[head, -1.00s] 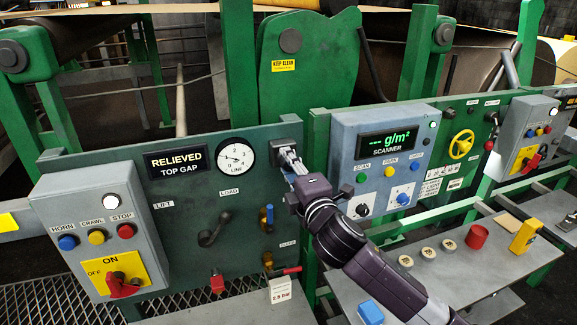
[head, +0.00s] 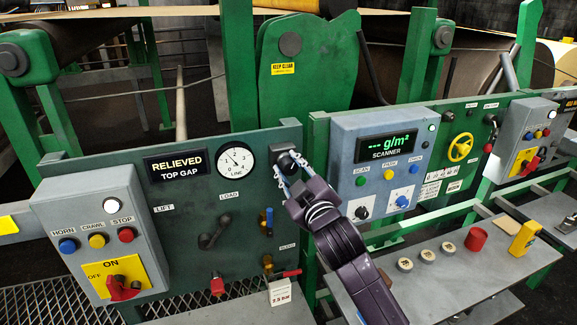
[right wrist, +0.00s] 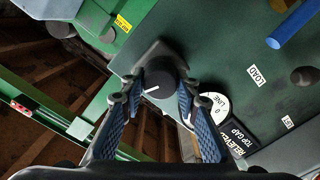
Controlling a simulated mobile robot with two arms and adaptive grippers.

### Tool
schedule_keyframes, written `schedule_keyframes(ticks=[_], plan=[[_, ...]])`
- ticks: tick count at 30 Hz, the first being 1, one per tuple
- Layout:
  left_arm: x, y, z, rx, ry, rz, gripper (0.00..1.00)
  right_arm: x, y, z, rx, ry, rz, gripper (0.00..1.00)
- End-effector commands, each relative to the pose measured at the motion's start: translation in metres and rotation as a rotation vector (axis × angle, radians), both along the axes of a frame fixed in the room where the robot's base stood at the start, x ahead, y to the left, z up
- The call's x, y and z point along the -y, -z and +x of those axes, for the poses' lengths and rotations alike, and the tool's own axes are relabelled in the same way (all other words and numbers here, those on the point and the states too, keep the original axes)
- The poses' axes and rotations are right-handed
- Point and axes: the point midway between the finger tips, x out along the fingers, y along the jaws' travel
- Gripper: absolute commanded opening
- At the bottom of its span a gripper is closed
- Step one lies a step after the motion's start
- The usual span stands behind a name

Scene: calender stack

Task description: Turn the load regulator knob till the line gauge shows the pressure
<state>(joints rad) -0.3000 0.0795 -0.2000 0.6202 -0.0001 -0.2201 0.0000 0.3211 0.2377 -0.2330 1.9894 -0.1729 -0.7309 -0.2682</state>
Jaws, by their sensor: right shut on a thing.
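A dark round knob (head: 287,164) sits on a grey block at the top right of the green panel. My right gripper (head: 292,172) is shut on this knob. In the right wrist view, the two blue-padded fingers (right wrist: 157,98) flank the knob (right wrist: 160,78), whose white pointer line shows on its face. The white LINE gauge (head: 236,160) is left of the knob; its thin needle points up and to the left, its exact reading too small to tell. A white tag (head: 280,293) carries red text ending in "bar", the digits hard to read. My left gripper is out of view.
The RELIEVED TOP GAP sign (head: 177,164) is left of the gauge. The LOAD lever (head: 214,232) and a blue-handled valve (head: 266,222) are below. The SCANNER box (head: 384,160) stands close right of my arm. A grey bench (head: 450,280) holds small items.

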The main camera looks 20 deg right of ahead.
Motion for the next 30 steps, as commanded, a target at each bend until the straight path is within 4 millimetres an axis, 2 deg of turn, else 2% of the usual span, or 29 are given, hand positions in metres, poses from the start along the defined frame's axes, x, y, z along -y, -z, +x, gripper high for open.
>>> schedule_keyframes(ticks=[12, 29, 30], plan=[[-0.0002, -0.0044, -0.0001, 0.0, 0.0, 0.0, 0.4, 0.0004, 0.0007, 0.0, -0.009, 0.0, 0.193, 0.05], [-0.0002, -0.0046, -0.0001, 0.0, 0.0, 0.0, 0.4, 0.0005, 0.0013, 0.0, -0.011, 0.0, 0.217, 0.05], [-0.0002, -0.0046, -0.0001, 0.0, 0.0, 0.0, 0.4, 0.0005, 0.0013, 0.0, -0.011, 0.0, 0.217, 0.32]])
